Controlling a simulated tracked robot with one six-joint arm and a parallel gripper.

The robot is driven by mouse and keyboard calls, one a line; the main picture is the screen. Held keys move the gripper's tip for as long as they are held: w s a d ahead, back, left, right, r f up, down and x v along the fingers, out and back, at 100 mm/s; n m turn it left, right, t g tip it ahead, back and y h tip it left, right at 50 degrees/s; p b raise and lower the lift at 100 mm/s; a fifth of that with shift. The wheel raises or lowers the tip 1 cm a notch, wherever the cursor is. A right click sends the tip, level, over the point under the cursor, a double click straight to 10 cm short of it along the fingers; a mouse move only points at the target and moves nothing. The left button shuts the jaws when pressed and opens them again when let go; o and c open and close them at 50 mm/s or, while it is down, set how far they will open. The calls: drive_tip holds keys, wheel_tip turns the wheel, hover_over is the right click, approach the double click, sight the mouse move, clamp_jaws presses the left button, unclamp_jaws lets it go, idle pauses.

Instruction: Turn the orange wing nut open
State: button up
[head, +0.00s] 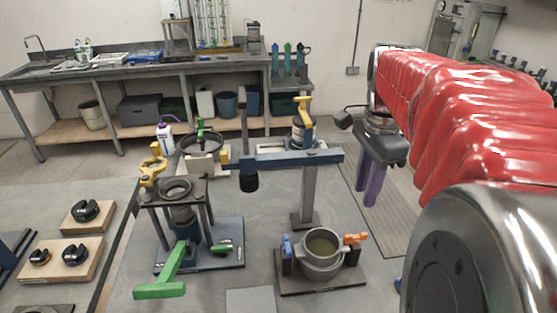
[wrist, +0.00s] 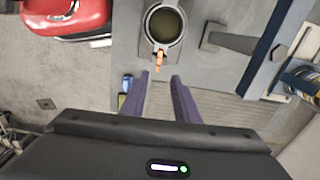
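My gripper (head: 371,195) has two purple fingers pointing down, above and to the right of the wing nut in the head view. The fingers are apart with nothing between them in the wrist view (wrist: 162,75). The wing nut looks untouched.
A blue handle (head: 287,246) is on the clamp's left side. A blue beam on a grey post (head: 308,195) stands behind the clamp. A stand with a green lever (head: 168,274) is to the left. Floor right of the clamp looks mostly clear.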

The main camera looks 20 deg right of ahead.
sight(356, 236)
drive_tip(key=shift+d+m, duration=0.3)
drive_tip(key=shift+f, duration=0.1)
wheel_tip(356, 236, down, 14)
drive_tip(key=shift+r, duration=0.2)
idle(0.5)
clamp_jaws()
idle(0.3)
